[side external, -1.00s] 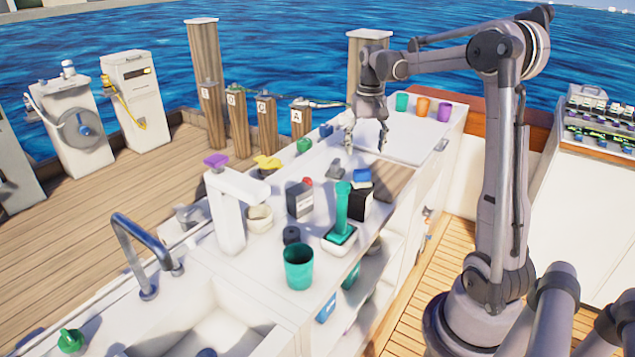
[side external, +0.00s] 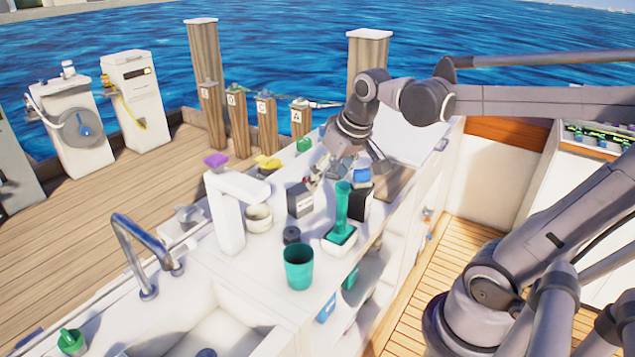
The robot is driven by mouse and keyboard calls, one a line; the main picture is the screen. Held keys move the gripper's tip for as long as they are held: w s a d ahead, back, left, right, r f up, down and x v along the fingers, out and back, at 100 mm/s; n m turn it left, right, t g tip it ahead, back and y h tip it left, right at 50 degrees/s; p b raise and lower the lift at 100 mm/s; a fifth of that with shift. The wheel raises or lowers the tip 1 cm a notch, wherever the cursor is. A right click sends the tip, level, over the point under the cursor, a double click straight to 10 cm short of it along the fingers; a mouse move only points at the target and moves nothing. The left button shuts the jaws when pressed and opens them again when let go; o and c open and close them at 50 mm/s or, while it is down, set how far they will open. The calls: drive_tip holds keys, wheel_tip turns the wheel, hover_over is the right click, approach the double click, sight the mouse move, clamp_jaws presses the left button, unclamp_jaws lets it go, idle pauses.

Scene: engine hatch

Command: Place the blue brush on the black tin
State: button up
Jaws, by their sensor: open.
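A small blue thing (side external: 361,176) shows at the top of a black box-shaped container (side external: 359,204) behind the green upright handle. I cannot tell whether the blue thing is the brush, or whether it rests on that container. A second dark tin-like container (side external: 300,201) stands to its left on the white counter. My gripper (side external: 347,177) is open and points down above the counter, just behind these containers. Its fingers partly hide the area around the dark container's top. I see nothing held between them.
A teal upright handle (side external: 342,207) stands in a white holder in front of the black container. A green cup (side external: 299,267), a small dark jar (side external: 291,235) and a white tap-like post (side external: 228,213) stand nearby. A sink (side external: 215,335) lies at the front.

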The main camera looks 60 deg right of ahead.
drive_tip(key=s+a+f+n+t+y, duration=0.1)
drive_tip(key=s+a+f+n+t, duration=0.1)
drive_tip(key=a, duration=0.6)
wheel_tip(320, 180, down, 2)
drive_tip(key=shift+s+n+t, duration=0.4)
drive_tip(key=shift+s+n, duration=0.1)
drive_tip(key=shift+s, duration=0.65)
